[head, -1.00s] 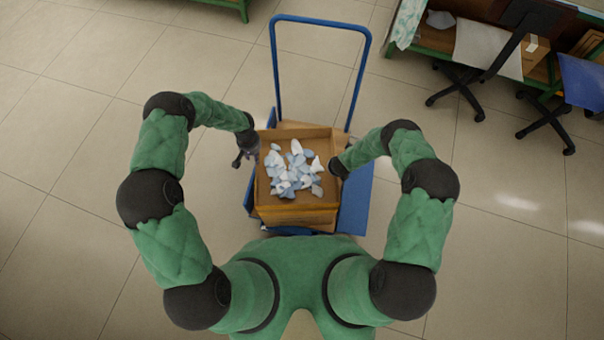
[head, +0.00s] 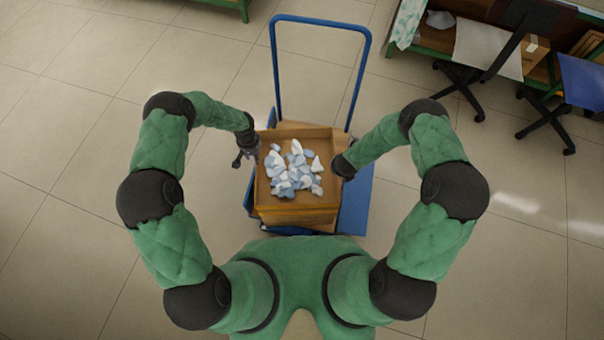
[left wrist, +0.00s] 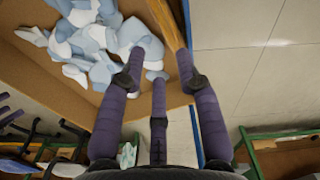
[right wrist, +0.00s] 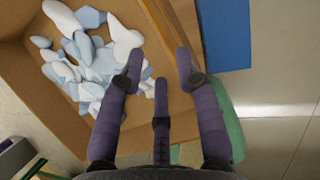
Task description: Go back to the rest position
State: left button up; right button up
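My left gripper (head: 243,157) is at the left edge of the cardboard box (head: 296,215). In the left wrist view its purple fingers (left wrist: 166,65) are spread apart with nothing between them, over the box's wall. My right gripper (right wrist: 160,68) has its fingers spread and empty in the right wrist view, above the box's edge. In the head view its fingers are mostly hidden by the dark wrist at the box's right edge. A pile of white and pale blue stone-like pieces (head: 294,172) lies in the box.
The box stands on a blue trolley (head: 355,208) with a tall blue handle (head: 320,21) at the far side. Office chairs (head: 545,98) and a green-framed bench (head: 432,52) are at the upper right. The tiled floor (head: 70,150) to the left is clear.

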jog(key=shift+s+r, duration=0.15)
jog(key=shift+r, duration=0.3)
dwell(0.4)
